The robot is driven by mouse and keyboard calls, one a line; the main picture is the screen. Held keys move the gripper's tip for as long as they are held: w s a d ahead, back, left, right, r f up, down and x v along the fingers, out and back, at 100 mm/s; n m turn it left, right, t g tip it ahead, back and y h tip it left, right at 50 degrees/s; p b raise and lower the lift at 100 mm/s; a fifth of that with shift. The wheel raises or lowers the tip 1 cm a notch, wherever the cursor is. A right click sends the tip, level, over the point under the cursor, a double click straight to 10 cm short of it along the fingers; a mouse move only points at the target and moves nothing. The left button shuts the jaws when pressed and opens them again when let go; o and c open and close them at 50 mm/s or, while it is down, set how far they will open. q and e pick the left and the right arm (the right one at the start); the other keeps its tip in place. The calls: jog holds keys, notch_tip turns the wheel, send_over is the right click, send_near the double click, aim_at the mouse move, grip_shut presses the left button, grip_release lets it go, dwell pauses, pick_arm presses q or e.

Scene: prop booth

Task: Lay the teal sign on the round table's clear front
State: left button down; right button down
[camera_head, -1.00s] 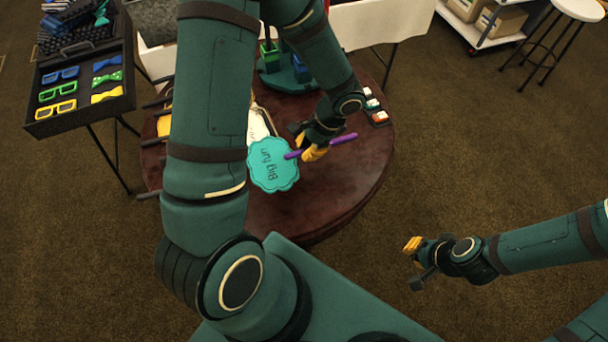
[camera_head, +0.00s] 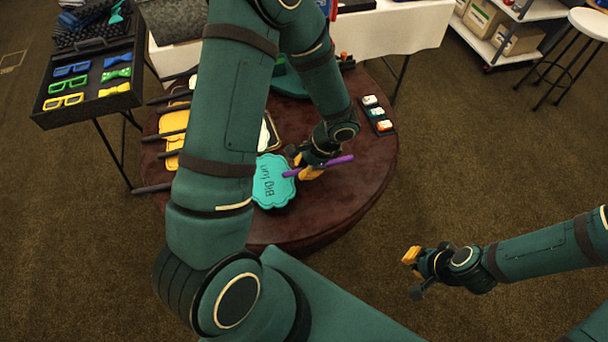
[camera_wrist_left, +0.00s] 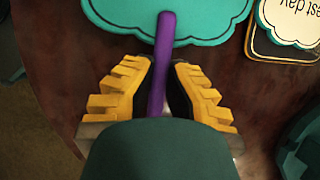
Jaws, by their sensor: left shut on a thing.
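The teal sign (camera_head: 272,182) has a scalloped edge, the words "Big fun" and a purple stick (camera_head: 338,161). My left gripper (camera_head: 309,171) is shut on the purple stick, over the front part of the round dark-red table (camera_head: 352,192). In the left wrist view the stick (camera_wrist_left: 163,65) runs between the yellow fingers, and the teal plate (camera_wrist_left: 205,18) is at the top. I cannot tell whether the sign touches the table. My right gripper (camera_head: 412,262) is in front of the table to the right, over the floor; its finger gap is too small to judge.
Yellow signs with dark sticks (camera_head: 172,122) lie on the table's left side. A white sign (camera_wrist_left: 292,18) lies beyond the teal plate. A small dark rack (camera_head: 378,116) stands at the right rear. A tray of glasses and bow ties (camera_head: 90,80) is at the left. The table's right front is bare.

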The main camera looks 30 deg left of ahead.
pick_arm(q)
jog(key=shift+f+b, duration=0.4)
jog(key=shift+f, duration=1.3)
jog(key=shift+f, duration=0.1)
jog(key=c, duration=1.1)
grip_release()
jog(key=shift+c, duration=0.2)
jog(key=shift+w+r, duration=0.1)
jog(key=shift+r, duration=0.2)
jog(key=p+v, duration=0.3)
jog(key=v, duration=0.8)
jog(key=shift+d+r, duration=0.2)
jog(key=shift+r, duration=0.05)
